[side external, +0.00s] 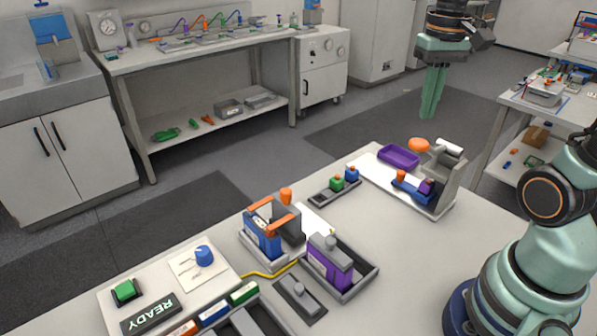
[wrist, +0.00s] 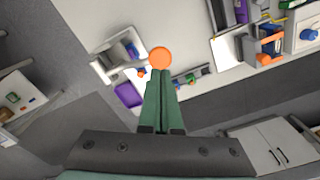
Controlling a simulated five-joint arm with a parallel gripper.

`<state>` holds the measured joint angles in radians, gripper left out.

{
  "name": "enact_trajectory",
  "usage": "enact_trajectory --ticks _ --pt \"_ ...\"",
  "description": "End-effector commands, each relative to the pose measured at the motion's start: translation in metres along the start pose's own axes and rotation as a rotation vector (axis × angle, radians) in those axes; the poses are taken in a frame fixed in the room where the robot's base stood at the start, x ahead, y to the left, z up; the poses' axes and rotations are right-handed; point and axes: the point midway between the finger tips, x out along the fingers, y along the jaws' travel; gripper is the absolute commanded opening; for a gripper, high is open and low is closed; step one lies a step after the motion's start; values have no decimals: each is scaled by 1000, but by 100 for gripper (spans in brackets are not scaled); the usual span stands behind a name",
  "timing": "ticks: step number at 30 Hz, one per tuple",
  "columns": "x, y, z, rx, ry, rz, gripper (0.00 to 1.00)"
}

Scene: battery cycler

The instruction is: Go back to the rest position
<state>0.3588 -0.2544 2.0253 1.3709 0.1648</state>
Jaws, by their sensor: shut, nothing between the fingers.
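My gripper (side external: 431,95) hangs at the upper right of the side external view, high above the far edge of the table. Its green fingers point down and are shut with nothing between them. In the wrist view the shut fingers (wrist: 161,92) point up the picture toward the table. An orange round knob or ball (wrist: 160,58) appears just past the fingertips there. In the side external view an orange round thing (side external: 418,145) is below the gripper, apart from it.
The table holds a purple tray (side external: 398,157), a grey stand (side external: 448,180), a blue and orange clamp unit (side external: 262,238), a purple cell in a dark tray (side external: 330,263), a blue dial (side external: 204,256), a green button (side external: 125,291) and a READY sign (side external: 150,314). The air around my gripper is clear.

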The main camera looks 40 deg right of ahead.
Motion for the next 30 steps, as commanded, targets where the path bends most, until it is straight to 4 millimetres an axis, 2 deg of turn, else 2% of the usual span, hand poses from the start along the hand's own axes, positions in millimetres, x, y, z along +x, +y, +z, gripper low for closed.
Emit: enact_trajectory --ticks 5,8,15,21,30 --pt "0 -1 0 -4 4 -1 0" --pt "1 -9 4 -44 39 -7 0" --pt "9 -56 27 -297 272 -62 0" --pt "17 -86 44 -467 433 -113 0" --pt "19 -94 48 -516 482 -129 0"
